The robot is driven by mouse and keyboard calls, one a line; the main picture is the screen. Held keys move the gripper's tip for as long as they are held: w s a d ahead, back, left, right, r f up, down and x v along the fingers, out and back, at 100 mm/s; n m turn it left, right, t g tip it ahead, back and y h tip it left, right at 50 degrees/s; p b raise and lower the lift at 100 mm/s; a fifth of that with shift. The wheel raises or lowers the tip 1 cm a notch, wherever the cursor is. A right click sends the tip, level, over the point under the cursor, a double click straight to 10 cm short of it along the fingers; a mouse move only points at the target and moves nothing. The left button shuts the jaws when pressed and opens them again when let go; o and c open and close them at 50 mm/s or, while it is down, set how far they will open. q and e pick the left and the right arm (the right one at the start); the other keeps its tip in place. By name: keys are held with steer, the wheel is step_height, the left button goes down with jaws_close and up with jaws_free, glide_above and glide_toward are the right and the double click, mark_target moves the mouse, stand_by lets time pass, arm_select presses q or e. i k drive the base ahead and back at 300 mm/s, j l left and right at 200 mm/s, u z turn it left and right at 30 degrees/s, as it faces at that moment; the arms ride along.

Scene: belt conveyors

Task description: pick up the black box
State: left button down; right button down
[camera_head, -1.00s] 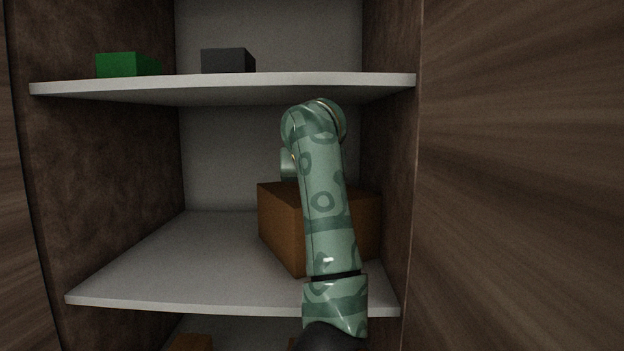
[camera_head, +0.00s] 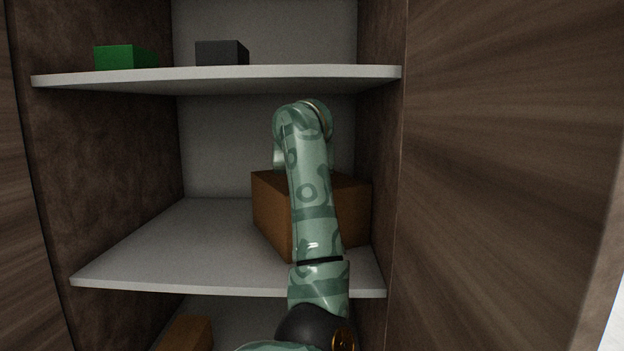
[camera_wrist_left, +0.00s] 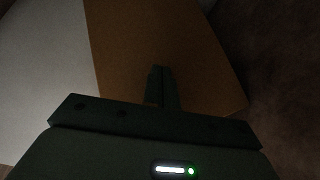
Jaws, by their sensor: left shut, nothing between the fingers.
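The black box (camera_head: 216,53) sits on the upper white shelf (camera_head: 220,80), right of a green box (camera_head: 125,56) with a gap between them. One patterned green arm of mine reaches up in front of the middle shelf; its gripper is hidden in the head view. My left gripper (camera_wrist_left: 160,70) shows in the left wrist view, its fingers together and empty. It is over or close to a brown box, which fills the middle of that view (camera_wrist_left: 165,35); I cannot tell whether they touch. My right gripper is not in view.
The brown box (camera_head: 270,215) stands on the right of the middle shelf (camera_head: 170,245), partly behind my arm. The left of that shelf is clear. Another brown box (camera_head: 190,333) is below. A wooden panel (camera_head: 490,170) stands close on the right.

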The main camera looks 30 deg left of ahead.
mark_target(212, 53)
steer(key=k+l, duration=0.15)
steer(key=l, duration=0.15)
steer(key=k, duration=0.4)
steer(key=k+l, duration=0.45)
